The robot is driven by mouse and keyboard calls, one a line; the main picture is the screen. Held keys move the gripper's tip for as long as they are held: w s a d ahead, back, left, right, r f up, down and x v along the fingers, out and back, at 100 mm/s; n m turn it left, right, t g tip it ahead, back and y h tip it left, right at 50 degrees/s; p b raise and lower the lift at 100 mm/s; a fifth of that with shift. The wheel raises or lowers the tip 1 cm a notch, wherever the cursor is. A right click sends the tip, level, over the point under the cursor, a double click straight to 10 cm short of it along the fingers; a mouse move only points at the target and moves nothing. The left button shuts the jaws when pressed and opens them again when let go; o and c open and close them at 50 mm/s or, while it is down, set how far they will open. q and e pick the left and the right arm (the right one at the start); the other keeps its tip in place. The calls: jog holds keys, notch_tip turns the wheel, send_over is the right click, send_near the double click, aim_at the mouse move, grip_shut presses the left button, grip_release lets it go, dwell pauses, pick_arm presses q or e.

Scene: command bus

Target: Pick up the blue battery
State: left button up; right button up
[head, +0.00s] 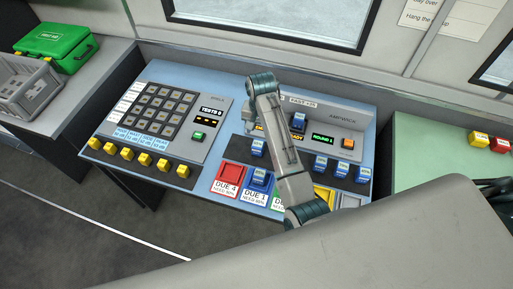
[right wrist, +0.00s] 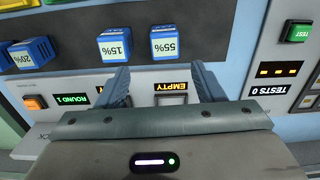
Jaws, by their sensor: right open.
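Several blue batteries stand on the console. One (head: 258,147) is at the left end of the dark strip, and others (head: 343,168) are to the right of my arm. In the right wrist view, upside down, are the 55% battery (right wrist: 164,42), the 15% battery (right wrist: 115,43) and the 20% battery (right wrist: 30,52). My left gripper is not in view.
A button keypad (head: 160,108) and a row of yellow blocks (head: 144,158) fill the console's left. Red (head: 231,175) and blue (head: 259,178) labelled trays lie in front. A green case (head: 55,45) and grey crate (head: 28,85) sit left, and a green counter (head: 440,150) right.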

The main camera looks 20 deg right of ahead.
aim_at(258, 143)
jog(key=f, duration=0.2)
jog(key=shift+w+a+f+p, duration=0.1)
jog(key=shift+a+f+p, duration=0.1)
jog(key=shift+f+p, duration=0.15)
jog(key=shift+f, duration=0.55)
jog(key=f+p, duration=0.1)
jog(key=f, duration=0.1)
jog(key=f+p, duration=0.1)
jog(key=f, duration=0.1)
jog(key=shift+s+a+p, duration=0.2)
jog(key=shift+a+p, duration=0.1)
jog(key=shift+a, duration=0.05)
jog(key=shift+f, duration=0.5)
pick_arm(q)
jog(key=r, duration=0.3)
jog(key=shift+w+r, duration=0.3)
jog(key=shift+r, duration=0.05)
pick_arm(e)
jog(key=shift+d, duration=0.1)
jog(key=c, duration=1.1)
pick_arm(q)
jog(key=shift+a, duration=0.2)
pick_arm(e)
jog(key=shift+c, duration=0.3)
jog(key=shift+w+r, duration=0.1)
jog(key=shift+w, duration=0.05)
